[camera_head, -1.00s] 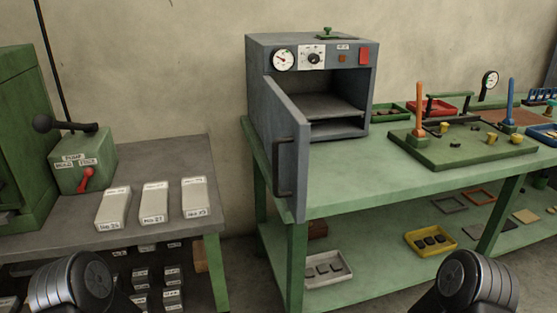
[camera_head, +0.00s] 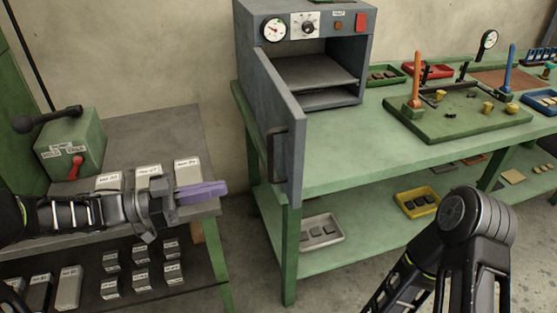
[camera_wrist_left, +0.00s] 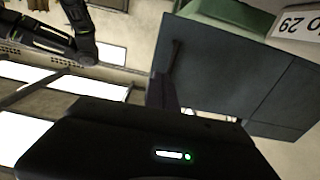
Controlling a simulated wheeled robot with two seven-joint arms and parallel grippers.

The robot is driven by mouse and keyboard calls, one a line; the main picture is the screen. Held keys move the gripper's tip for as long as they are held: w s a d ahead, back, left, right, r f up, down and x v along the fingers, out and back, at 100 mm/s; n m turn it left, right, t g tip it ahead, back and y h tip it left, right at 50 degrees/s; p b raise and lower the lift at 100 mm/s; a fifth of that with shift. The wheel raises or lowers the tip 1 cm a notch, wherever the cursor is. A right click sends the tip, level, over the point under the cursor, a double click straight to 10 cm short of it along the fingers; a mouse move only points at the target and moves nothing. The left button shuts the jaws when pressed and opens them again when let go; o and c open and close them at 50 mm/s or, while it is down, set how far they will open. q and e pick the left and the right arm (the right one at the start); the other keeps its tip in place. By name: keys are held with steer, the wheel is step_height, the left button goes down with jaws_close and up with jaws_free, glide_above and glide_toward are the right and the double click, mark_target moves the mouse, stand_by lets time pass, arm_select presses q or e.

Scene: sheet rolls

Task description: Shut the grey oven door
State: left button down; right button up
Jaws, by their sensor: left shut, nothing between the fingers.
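The grey oven (camera_head: 348,22) stands at the left end of the green bench, and its inside shelf shows. Its grey door (camera_head: 283,120) is open, swung out from the left side towards me. The dark door handle (camera_head: 277,156) is on the door's face near its free edge. My left gripper (camera_head: 222,188) reaches in from the left, with purple fingers shut and empty. It is left of the door, apart from it in the picture, over the grey table's front edge. The fingers show darkly in the left wrist view (camera_wrist_left: 163,95). My right arm shows; its gripper is out of view.
Several white labelled blocks (camera_head: 187,170) and a green lever box (camera_head: 70,146) are on the grey table (camera_head: 150,128). The green bench (camera_head: 345,165) carries a green fixture board (camera_head: 450,125) and trays. A floor gap separates table and bench.

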mark_target(292, 176)
arm_select(q)
steer(key=shift+s+r+m+g, duration=0.15)
steer(key=shift+s+m+g, duration=0.15)
steer(key=shift+g, duration=0.1)
steer(key=x, duration=1.4)
steer(key=shift+w, duration=0.1)
